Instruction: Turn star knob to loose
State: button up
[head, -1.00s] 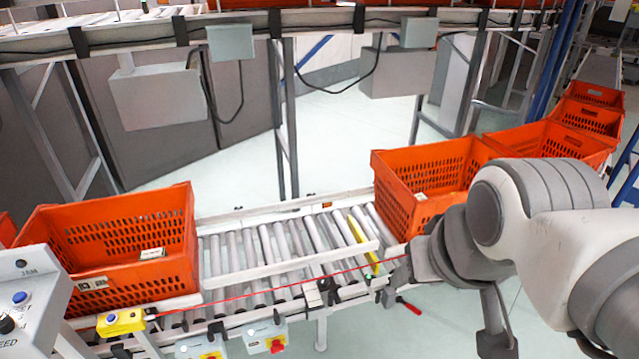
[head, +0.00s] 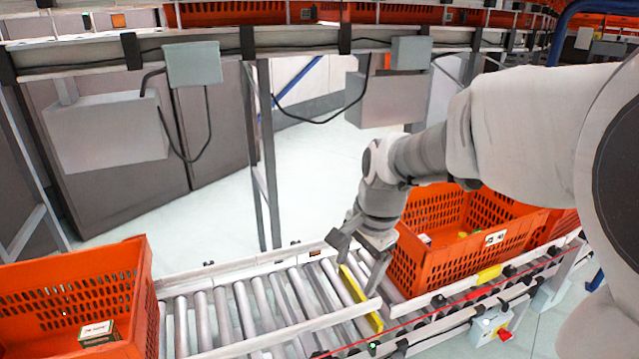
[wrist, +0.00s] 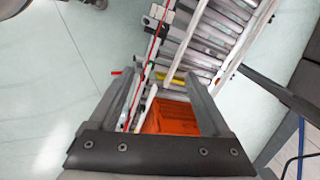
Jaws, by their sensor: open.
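My gripper (head: 358,262) is open and empty, pointing down over the roller conveyor beside an orange tote. In the wrist view my gripper (wrist: 160,75) has its two fingers wide apart, with nothing between them in contact. A yellow bar (head: 362,300) lies across the rollers just below the fingers; the yellow bar also shows in the wrist view (wrist: 172,81). Small dark knob-like fittings (head: 438,300) sit along the near rail, to the right of and nearer than my gripper. I cannot tell which of them, if any, is the star knob.
An orange tote (head: 405,262) stands right beside my gripper, and another tote (head: 140,285) is at the left. A white guide rail (head: 300,335) runs along the rollers. A control box with a red button (head: 505,335) hangs on the near side. Bare rollers (head: 240,310) lie between the totes.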

jog(key=w+a+f+m+b, duration=0.2)
jog(key=w+a+f+m, duration=0.15)
jog(key=f, duration=0.55)
jog(key=m+g+h+b, duration=0.1)
jog(key=m+g+b, duration=0.1)
jog(key=m+b, duration=0.2)
send_near(318, 358)
notch_tip(318, 358, down, 9)
jog(key=b, duration=0.5)
jog(key=shift+a+r, duration=0.1)
jog(key=shift+a, duration=0.05)
grip_shut()
